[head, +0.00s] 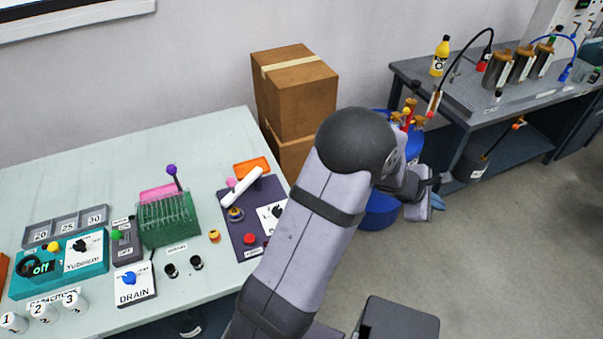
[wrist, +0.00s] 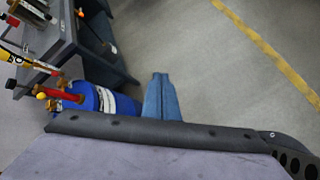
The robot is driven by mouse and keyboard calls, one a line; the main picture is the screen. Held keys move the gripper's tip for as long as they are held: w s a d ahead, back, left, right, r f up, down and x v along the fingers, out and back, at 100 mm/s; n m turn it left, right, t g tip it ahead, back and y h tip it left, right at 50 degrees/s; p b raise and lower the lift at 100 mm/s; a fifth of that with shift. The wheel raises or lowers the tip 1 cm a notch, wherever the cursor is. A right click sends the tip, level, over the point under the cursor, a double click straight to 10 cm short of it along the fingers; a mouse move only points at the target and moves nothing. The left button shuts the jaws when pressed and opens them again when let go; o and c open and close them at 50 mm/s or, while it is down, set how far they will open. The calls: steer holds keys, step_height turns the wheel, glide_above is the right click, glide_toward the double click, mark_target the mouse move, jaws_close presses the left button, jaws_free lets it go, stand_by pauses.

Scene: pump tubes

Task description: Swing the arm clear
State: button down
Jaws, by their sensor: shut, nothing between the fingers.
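My arm reaches up and to the right across the middle of the head view, off the pale bench (head: 90,185). Its dark rounded joint hides part of what is behind it. My gripper (wrist: 160,76) shows in the wrist view as two blue fingers pressed together, with nothing between them. It hangs over the grey floor, to the right of a blue drum (wrist: 88,97) in that picture. In the head view the wrist end is beyond the joint, partly hidden, in front of the blue drums (head: 380,214).
Stacked cardboard boxes (head: 296,92) stand behind the arm. A dark bench (head: 470,100) with metal canisters and a yellow bottle (head: 440,56) is at the right. The pale bench holds a green tube rack (head: 167,220) and a teal device (head: 30,285). Open floor (head: 530,230) lies at right.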

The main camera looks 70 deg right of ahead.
mark_target(234, 182)
steer(key=w+a+f+t, duration=0.1)
steer(key=w+f+t, duration=0.3)
steer(key=w, duration=0.7)
steer(key=w+a+f+t, duration=0.1)
steer(key=w+t, duration=0.6)
steer(key=w, duration=0.4)
steer(key=w+a+r+t+y, duration=0.3)
steer(key=w+a+r+t, duration=0.1)
steer(key=w, duration=0.3)
steer(key=w+a+r+m+t+y, duration=0.1)
steer(key=w+a+r+t+y, duration=0.1)
steer(key=w+a+r+t, duration=0.3)
steer(key=w+a+r, duration=0.1)
steer(key=w+r, duration=0.1)
steer(key=w, duration=0.1)
steer(key=shift+w+a+y, duration=0.2)
steer(key=shift+a+y, duration=0.15)
steer(key=shift+y, duration=0.05)
steer(key=shift+w+f, duration=0.1)
steer(key=p+x, duration=0.3)
steer(key=x, duration=1)
steer(key=shift+w, duration=0.4)
steer(key=shift+w+h, duration=0.2)
steer(key=shift+h, duration=0.1)
